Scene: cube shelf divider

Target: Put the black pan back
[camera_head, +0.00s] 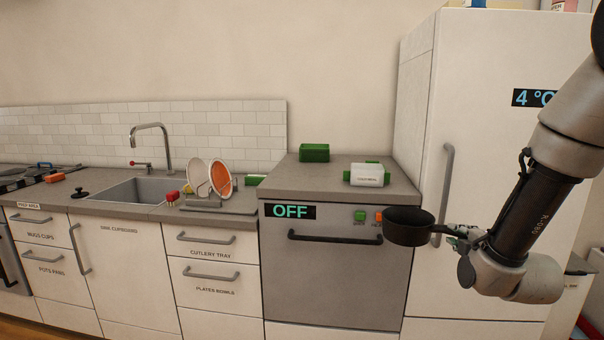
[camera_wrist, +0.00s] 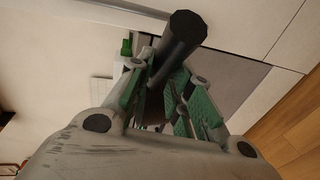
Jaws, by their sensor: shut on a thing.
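The black pan (camera_head: 408,226) is held in the air in front of the dishwasher's right edge and the fridge, roughly level in the head view. My gripper (camera_head: 462,238) is at the pan's right side, shut on its handle. In the wrist view the black handle (camera_wrist: 180,48) sticks out between the green-padded fingers of my gripper (camera_wrist: 172,100); the pan's bowl is mostly hidden there. A drawer labelled "POTS PANS" (camera_head: 52,270) is at the lower left, closed.
The dishwasher (camera_head: 330,270) reads OFF and has a green box (camera_head: 314,152) and a white-and-green container (camera_head: 367,174) on top. The fridge (camera_head: 490,120) stands at right. A sink (camera_head: 140,188), a dish rack with plates (camera_head: 219,180) and a hob (camera_head: 25,174) line the counter.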

